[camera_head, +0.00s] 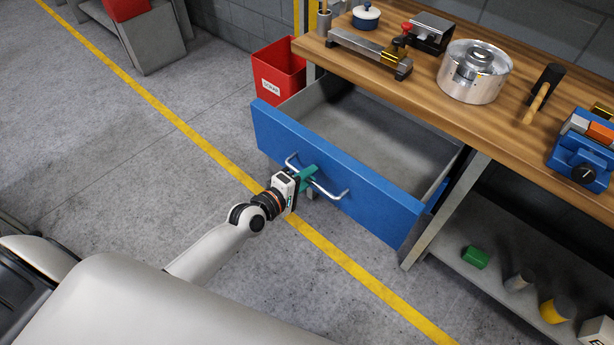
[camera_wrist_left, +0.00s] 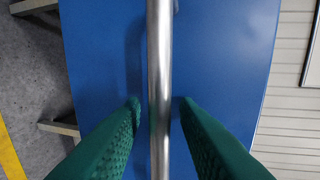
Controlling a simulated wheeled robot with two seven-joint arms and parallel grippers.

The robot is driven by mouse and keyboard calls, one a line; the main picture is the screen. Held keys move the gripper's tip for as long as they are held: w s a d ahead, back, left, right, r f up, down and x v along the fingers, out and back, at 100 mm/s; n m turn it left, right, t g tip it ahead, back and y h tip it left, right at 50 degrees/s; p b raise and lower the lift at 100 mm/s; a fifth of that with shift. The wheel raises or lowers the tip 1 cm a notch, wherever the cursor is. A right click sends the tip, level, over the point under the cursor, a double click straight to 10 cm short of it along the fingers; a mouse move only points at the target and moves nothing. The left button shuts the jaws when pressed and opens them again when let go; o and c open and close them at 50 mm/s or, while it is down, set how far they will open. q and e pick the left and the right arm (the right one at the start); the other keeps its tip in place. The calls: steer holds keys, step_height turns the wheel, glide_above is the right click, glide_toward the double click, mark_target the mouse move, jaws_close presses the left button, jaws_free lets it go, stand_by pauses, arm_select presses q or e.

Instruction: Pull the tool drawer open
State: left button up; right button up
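The blue-fronted tool drawer (camera_head: 372,188) hangs well out from under the wooden workbench in the head view, and its grey inside looks empty. A bent metal bar handle (camera_head: 329,192) is on its front; the bar stands upright in the left wrist view (camera_wrist_left: 160,60). My left gripper (camera_head: 307,176) is at the middle of the handle. In the wrist view its green fingers (camera_wrist_left: 159,102) lie on either side of the bar, with narrow gaps showing blue front between. The gripper looks open around the bar, not clamped. My right gripper is not in view.
The workbench top (camera_head: 405,85) carries a metal pot (camera_head: 474,72), a vise-like tool and a blue device (camera_head: 583,150). A red bin (camera_head: 278,70) stands left of the drawer. The floor in front is clear.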

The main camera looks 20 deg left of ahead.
arm_select(q)
steer(key=v, duration=1.2)
stand_by(0.4)
steer(key=s+a+f+m+g+y, duration=0.1)
steer(key=s+a+f+m+g, duration=0.15)
steer(key=f, duration=0.65)
steer(key=s+a+f+m+g+y, duration=0.15)
steer(key=s+f, duration=0.25)
steer(key=f, duration=0.5)
steer(key=s+a+f+m+g+y, duration=0.1)
steer(key=s+f+m+g+y, duration=0.15)
steer(key=f, duration=0.75)
steer(key=s+d+f+m+g, duration=0.1)
steer(key=s+f+m+g, duration=0.1)
steer(key=s+f, duration=0.3)
steer(key=s+d+f+m+g, duration=0.2)
steer(key=s+f+m, duration=0.2)
steer(key=s, duration=0.7)
steer(key=s+d+f+m+g+p, duration=0.1)
steer(key=s+d+f+m+g, duration=0.1)
steer(key=s+f, duration=0.4)
steer(key=shift+s+m+g, duration=0.55)
steer(key=shift+s+m, duration=0.5)
steer(key=shift+s, duration=0.15)
